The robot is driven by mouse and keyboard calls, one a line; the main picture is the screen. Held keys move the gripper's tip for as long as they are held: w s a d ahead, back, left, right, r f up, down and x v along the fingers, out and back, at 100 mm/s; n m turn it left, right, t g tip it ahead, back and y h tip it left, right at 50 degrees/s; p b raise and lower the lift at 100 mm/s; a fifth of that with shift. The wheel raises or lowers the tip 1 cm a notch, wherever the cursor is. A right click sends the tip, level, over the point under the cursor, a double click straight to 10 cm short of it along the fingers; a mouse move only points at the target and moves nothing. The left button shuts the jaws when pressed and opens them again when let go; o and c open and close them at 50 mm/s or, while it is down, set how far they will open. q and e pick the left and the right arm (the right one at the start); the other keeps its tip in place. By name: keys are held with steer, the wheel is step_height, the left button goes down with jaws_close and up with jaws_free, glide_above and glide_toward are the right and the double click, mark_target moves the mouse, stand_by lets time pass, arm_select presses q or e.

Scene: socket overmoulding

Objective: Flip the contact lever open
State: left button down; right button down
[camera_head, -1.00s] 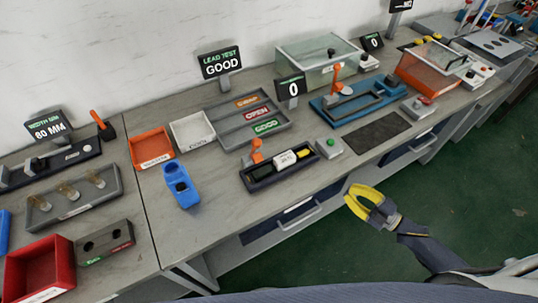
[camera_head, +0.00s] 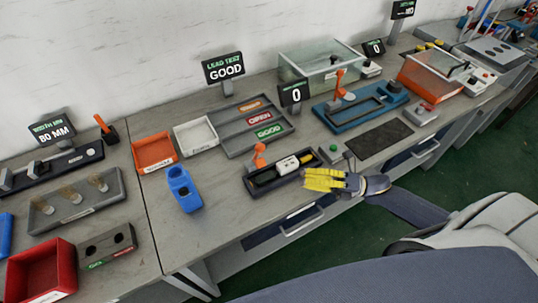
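The lead test fixture is a dark tray (camera_head: 262,186) near the front edge of the bench. An orange lever (camera_head: 259,157) stands up at its back left and looks like the contact lever. A white labelled block (camera_head: 287,165) lies in the tray, with a small yellow piece (camera_head: 306,159) at its right end. My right gripper (camera_head: 312,180), with yellow fingers, is at the tray's front right corner, apart from the lever. Its fingers overlap in this view, so their opening is unclear. My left gripper is not in view.
A grey sorting tray (camera_head: 228,145) lies behind. A blue fixture (camera_head: 335,115) with another upright orange lever is at the back right. Bare bench lies left of the tray.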

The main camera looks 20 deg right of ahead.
mark_target(257, 155)
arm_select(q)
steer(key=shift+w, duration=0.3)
arm_select(e)
steer(key=w+d+r+x, duration=0.1)
steer(key=w+x, duration=0.1)
steer(key=x, duration=1)
steer(key=shift+w, duration=0.35)
